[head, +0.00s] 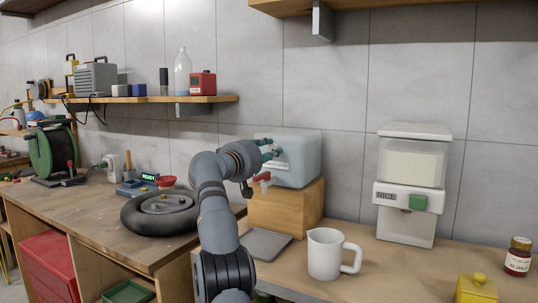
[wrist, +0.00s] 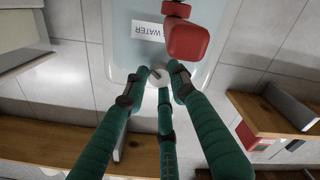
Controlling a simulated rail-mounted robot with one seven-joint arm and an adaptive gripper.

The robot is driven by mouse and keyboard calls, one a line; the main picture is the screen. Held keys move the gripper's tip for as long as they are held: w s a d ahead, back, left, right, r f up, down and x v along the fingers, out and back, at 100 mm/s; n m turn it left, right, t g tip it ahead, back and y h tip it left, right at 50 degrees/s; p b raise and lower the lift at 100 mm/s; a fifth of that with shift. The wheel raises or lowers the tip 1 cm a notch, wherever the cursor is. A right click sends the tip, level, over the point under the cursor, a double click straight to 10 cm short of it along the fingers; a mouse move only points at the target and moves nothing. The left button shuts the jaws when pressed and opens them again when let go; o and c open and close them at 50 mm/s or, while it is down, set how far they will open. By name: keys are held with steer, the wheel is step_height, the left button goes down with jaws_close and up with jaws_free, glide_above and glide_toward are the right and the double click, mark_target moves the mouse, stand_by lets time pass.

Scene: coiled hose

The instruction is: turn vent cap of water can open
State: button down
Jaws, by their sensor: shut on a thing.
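The water can (head: 300,163) is a pale translucent container on a wooden box. In the wrist view its body (wrist: 122,55) carries a label reading WATER (wrist: 148,30). The vent cap (wrist: 158,74) is a small, round, whitish knob at the can's near edge in the wrist view. My gripper (wrist: 157,84) has green fingers, which are closed around the cap from both sides and below. In the head view my gripper (head: 268,150) is at the can's upper left, and the cap is hidden there. The cap's turn angle is hard to tell.
A red tap (head: 262,178) sticks out low on the can, close below my gripper; it also shows in the wrist view (wrist: 188,40). A grey tray (head: 265,244) and a white jug (head: 326,255) stand in front of the wooden box (head: 290,207). A rice dispenser (head: 410,190) stands to the right.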

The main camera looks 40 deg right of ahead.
steer(key=m, duration=0.5)
steer(key=shift+f+m+b, duration=0.15)
steer(key=shift+m+b, duration=0.15)
steer(key=shift+b, duration=0.05)
steer(key=shift+f+m, duration=0.1)
steer(key=shift+m, duration=2.2)
steer(key=c, duration=1.4)
jaws_free()
steer(key=shift+c, duration=0.2)
steer(key=shift+s+a+r, duration=0.1)
steer(key=shift+a+r, duration=0.1)
steer(key=shift+a, duration=0.5)
steer(key=v, duration=1)
steer(key=shift+s+a, duration=0.2)
steer(key=shift+s, duration=0.15)
